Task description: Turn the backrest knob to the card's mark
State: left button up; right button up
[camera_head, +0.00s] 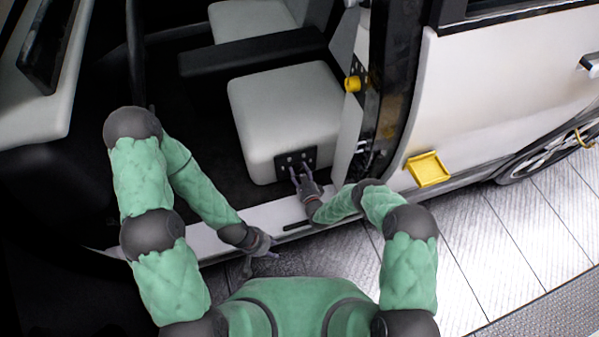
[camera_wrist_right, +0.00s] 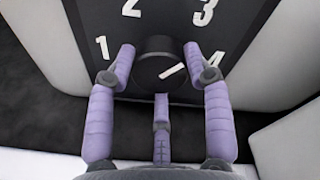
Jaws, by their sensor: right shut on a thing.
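The dark round backrest knob (camera_wrist_right: 158,72) is on a black panel (camera_head: 283,161) on the seat base, with white numerals 1 to 4 around it. Its white pointer line slants up to the right, toward the 4 (camera_wrist_right: 211,60). I cannot make out a card with a mark.
The grey seat (camera_head: 285,105) fills the door opening. A yellow tray (camera_head: 428,169) is at the sill on the right, and a yellow knob (camera_head: 352,84) is on the door pillar. The white car door (camera_head: 500,90) stands right of them. The floor at lower right is clear.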

jog(key=m, duration=0.5)
jog(key=shift+w+d+y, duration=0.2)
jog(key=shift+d+y, duration=0.1)
jog(key=shift+s+f+m+y, duration=0.15)
jog(key=shift+m+y, duration=0.15)
jog(key=shift+m, duration=1.7)
jog(key=o, duration=1.2)
jog(key=shift+a+f, duration=0.1)
jog(key=shift+c, duration=0.2)
jog(key=v, duration=1.2)
